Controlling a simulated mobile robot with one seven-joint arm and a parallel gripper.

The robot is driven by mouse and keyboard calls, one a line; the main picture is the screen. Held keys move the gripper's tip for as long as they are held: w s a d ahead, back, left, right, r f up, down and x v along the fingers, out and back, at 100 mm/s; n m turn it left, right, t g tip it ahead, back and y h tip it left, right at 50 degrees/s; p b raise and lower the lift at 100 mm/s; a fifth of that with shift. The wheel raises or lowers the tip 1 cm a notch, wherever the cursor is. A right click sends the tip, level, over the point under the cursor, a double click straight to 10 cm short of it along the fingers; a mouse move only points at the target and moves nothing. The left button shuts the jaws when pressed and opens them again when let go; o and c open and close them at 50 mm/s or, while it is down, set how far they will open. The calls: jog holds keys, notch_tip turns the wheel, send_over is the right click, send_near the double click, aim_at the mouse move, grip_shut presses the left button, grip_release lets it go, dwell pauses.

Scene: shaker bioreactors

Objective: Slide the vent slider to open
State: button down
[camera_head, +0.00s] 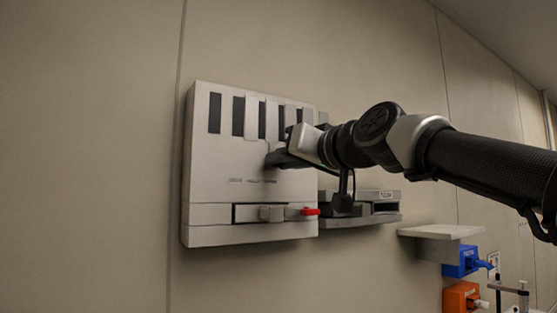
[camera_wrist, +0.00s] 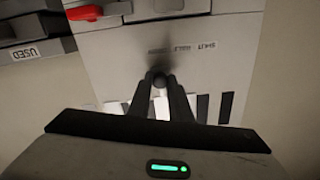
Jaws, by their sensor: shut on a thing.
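The vent panel (camera_head: 215,170) is a pale box on the wall with a row of dark vertical slots (camera_head: 214,113); pale slats lie between some of them. My gripper (camera_head: 273,158) reaches it from the right. In the wrist view my gripper (camera_wrist: 161,79) is shut on the dark slider knob (camera_wrist: 159,82). The knob lines up with the rightmost of the small labels (camera_head: 253,181). In the wrist view the panel is upside down, and the label at the far end from the knob reads SHUT (camera_wrist: 208,45). My fingers hide most of the knob.
Below the labels is a recess with a grey block (camera_head: 271,213) and a red handle (camera_head: 309,211). A grey holder (camera_head: 380,205) marked USED (camera_wrist: 22,53) sits beside the panel. A shelf (camera_head: 440,231) and blue (camera_head: 462,262) and orange (camera_head: 461,297) units are lower right. The left wall is bare.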

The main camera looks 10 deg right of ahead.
jog(key=shift+d, duration=0.25)
jog(key=c, duration=1.6)
grip_release()
jog(key=shift+d, duration=0.1)
jog(key=b+v, duration=0.3)
jog(key=v, duration=1.4)
jog(key=shift+s, duration=0.2)
